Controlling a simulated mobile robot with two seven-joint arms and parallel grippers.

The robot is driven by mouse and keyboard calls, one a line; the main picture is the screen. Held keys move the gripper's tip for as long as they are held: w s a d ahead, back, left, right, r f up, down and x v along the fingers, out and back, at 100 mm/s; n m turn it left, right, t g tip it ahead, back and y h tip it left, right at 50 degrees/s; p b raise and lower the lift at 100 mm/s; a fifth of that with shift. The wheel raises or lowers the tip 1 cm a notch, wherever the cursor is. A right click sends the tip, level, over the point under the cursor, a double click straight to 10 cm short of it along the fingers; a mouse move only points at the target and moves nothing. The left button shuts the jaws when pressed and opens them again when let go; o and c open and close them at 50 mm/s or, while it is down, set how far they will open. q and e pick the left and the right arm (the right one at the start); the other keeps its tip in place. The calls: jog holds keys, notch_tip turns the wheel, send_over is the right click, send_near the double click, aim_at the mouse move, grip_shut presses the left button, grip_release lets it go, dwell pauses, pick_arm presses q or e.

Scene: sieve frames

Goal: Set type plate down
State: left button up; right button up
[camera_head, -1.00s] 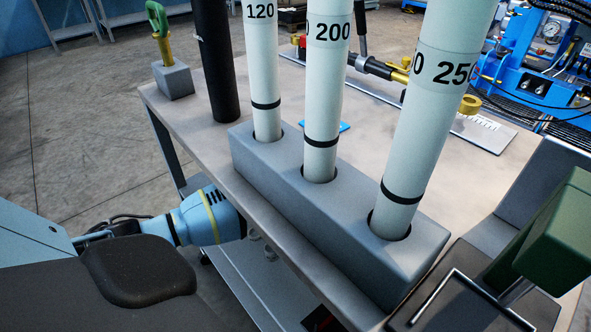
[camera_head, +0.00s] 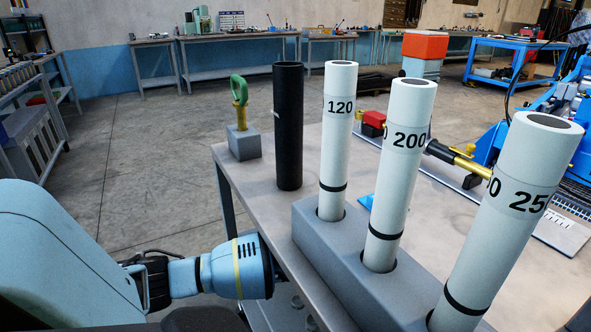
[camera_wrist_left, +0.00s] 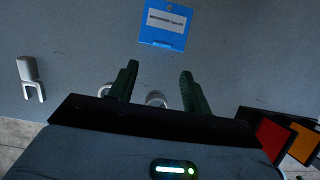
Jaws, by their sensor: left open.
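A blue type plate (camera_wrist_left: 165,22) with a white printed label lies on a grey surface in the left wrist view. It is just ahead of my left gripper (camera_wrist_left: 159,70), whose two dark green fingers are open with no plate between them. In the head view my left wrist (camera_head: 235,272) is beside the table's front left edge, and its fingers are hidden. A small blue piece (camera_head: 366,202) shows on the table behind the tubes; I cannot tell whether it is the same plate. My right gripper is not in view.
White tubes marked 120 (camera_head: 338,140), 200 (camera_head: 401,170) and 25 (camera_head: 505,220) stand in a grey block (camera_head: 325,245) on the table. A black tube (camera_head: 288,125) and a green-handled tool (camera_head: 240,105) stand behind. Metal hooks (camera_wrist_left: 31,78) and coloured bins (camera_wrist_left: 285,135) flank the left gripper.

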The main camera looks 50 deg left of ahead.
pick_arm(q)
jog(key=s, duration=0.3)
jog(key=s+a, duration=0.1)
jog(key=s, duration=0.2)
jog(key=s+p, duration=0.1)
jog(key=s, duration=0.3)
jog(key=shift+a, duration=0.2)
jog(key=s+d+h, duration=0.1)
jog(key=d, duration=0.1)
jog(key=s+d+f+h, duration=0.1)
jog(key=d+f, duration=0.1)
jog(key=d, duration=0.1)
jog(key=shift+s+d+n+h, duration=0.3)
jog(key=shift+s+d+h, duration=0.05)
jog(key=shift+s+h, duration=0.05)
jog(key=s+d+r+n+t+h, duration=0.25)
jog(key=d+n+h, duration=0.2)
jog(key=d, duration=0.35)
jog(key=s+d+r+n+t+h, duration=0.1)
jog(key=s+d+n+h, duration=0.35)
jog(key=d, duration=0.25)
jog(key=s+a+f+n+y, duration=0.1)
jog(key=s+f+n+y, duration=0.4)
jog(key=s+n, duration=0.5)
jog(key=s+a+f+n+g+y, duration=0.1)
jog(key=s+f+n+y, duration=0.4)
jog(key=s+n, duration=0.5)
jog(key=n, duration=0.6)
jog(key=shift+f, duration=0.4)
